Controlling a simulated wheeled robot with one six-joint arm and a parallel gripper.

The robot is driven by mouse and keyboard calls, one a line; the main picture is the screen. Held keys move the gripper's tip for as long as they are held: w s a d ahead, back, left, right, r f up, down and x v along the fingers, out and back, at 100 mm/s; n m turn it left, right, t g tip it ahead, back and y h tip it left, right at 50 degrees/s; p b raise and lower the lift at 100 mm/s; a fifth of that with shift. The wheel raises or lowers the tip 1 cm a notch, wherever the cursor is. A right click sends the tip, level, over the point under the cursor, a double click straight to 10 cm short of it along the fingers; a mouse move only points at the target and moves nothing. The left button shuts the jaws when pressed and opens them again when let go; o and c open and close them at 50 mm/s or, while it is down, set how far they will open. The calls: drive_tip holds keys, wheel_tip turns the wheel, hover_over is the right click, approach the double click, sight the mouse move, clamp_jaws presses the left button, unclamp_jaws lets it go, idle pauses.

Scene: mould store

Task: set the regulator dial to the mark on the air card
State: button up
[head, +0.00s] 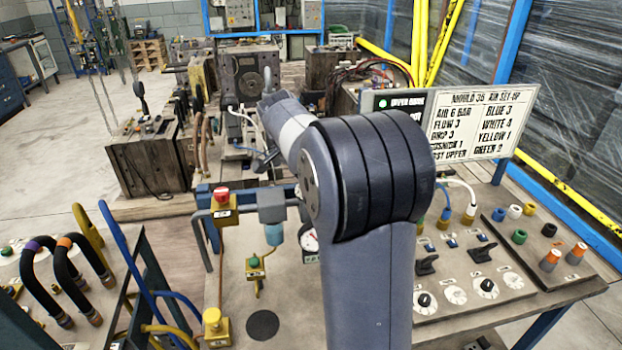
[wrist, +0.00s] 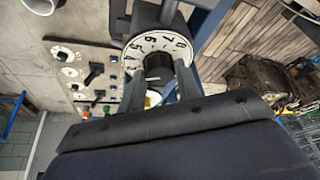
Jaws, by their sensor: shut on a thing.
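The regulator dial (wrist: 167,41) is a round white face with black numerals around its rim, at top centre in the wrist view. My gripper (wrist: 160,74) is shut on the black knob (wrist: 157,62) at its middle, one finger on each side. Which numeral the knob points to cannot be told. In the head view my arm hides the gripper and the dial. The air card (head: 480,121) is a white printed board at the right, headed "MOULD 36 AIR SET-UP"; its first line reads "AIR 6 BAR".
A small pressure gauge (head: 310,243) shows left of my arm. A red button box (head: 222,205) and a yellow fitting (head: 215,325) stand on the bench. Small knobs (head: 425,301), black levers and coloured plugs are at the right. A hose rack (head: 70,275) stands at the left.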

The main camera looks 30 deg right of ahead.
drive_tip(key=m+g, duration=0.1)
drive_tip(key=m, duration=0.1)
drive_tip(key=m+p, duration=0.1)
drive_tip(key=m, duration=0.1)
drive_tip(key=shift+w+m+g, duration=0.15)
drive_tip(key=shift+m+g, duration=0.15)
drive_tip(key=shift+g, duration=0.1)
drive_tip(key=m+g+p, duration=0.1)
drive_tip(key=m, duration=0.2)
drive_tip(key=shift+r+m+g, duration=0.1)
drive_tip(key=shift+m+g, duration=0.2)
drive_tip(key=shift+m, duration=0.1)
drive_tip(key=m+g+y+p, duration=0.1)
drive_tip(key=m+p, duration=0.1)
drive_tip(key=m, duration=0.2)
drive_tip(key=shift+w+d, duration=0.1)
drive_tip(key=shift+w, duration=0.05)
drive_tip(key=shift+m+g+y+p, duration=0.5)
drive_tip(key=shift+m+y+p, duration=0.1)
drive_tip(key=shift+m, duration=0.9)
drive_tip(key=o, duration=1)
